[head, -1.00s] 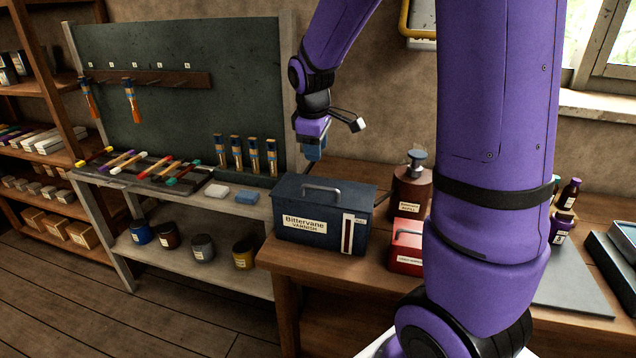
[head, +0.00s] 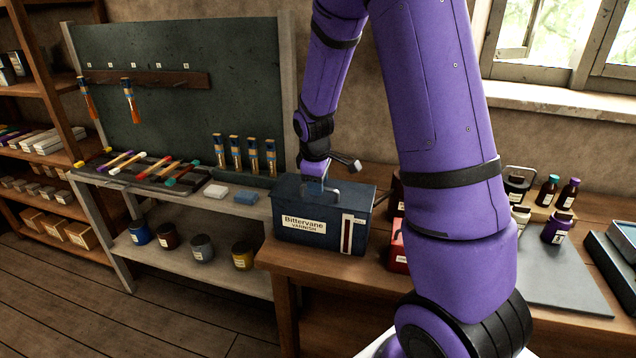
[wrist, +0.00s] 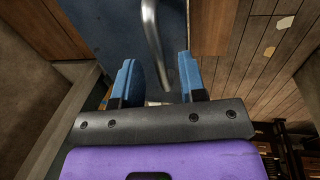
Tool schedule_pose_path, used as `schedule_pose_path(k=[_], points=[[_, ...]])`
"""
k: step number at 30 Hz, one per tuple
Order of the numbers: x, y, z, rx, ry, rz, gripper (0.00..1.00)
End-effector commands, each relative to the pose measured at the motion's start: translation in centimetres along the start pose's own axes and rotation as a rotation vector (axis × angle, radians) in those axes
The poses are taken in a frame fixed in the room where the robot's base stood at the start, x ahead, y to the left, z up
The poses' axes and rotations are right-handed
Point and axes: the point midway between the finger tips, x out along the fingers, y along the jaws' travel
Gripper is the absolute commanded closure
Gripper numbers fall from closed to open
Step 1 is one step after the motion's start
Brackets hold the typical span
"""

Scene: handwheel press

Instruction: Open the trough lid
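The trough (head: 333,243) is a dark blue metal box labelled "Bittervane Varnish", standing at the left end of the wooden bench. Its flat lid (head: 355,200) is closed and carries a grey bar handle (head: 336,190). My gripper (head: 316,184) is low over the lid at the handle, and hides part of it. In the wrist view my gripper (wrist: 156,60) has its two blue fingers apart, with the handle (wrist: 153,35) running between them. Neither finger clearly presses on the handle. The lid (wrist: 105,25) also shows there.
A red box (head: 398,254) and a dark bottle stand right of the trough, partly behind my arm. Small bottles (head: 560,222) and a grey slab (head: 550,275) are farther right. A tool rack with a chalkboard (head: 190,60) stands to the left.

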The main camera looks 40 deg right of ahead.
Motion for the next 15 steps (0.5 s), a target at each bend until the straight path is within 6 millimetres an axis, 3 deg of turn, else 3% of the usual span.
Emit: schedule_pose_path(k=[8, 13, 15], points=[[0.13, 0.01, 0.01, 0.0, 0.001, 0.001, 0.62], [0.12, 0.01, 0.0, 0.0, 0.0, 0.0, 0.96], [0.12, 0.01, 0.01, 0.0, 0.0, 0.0, 1.0]])
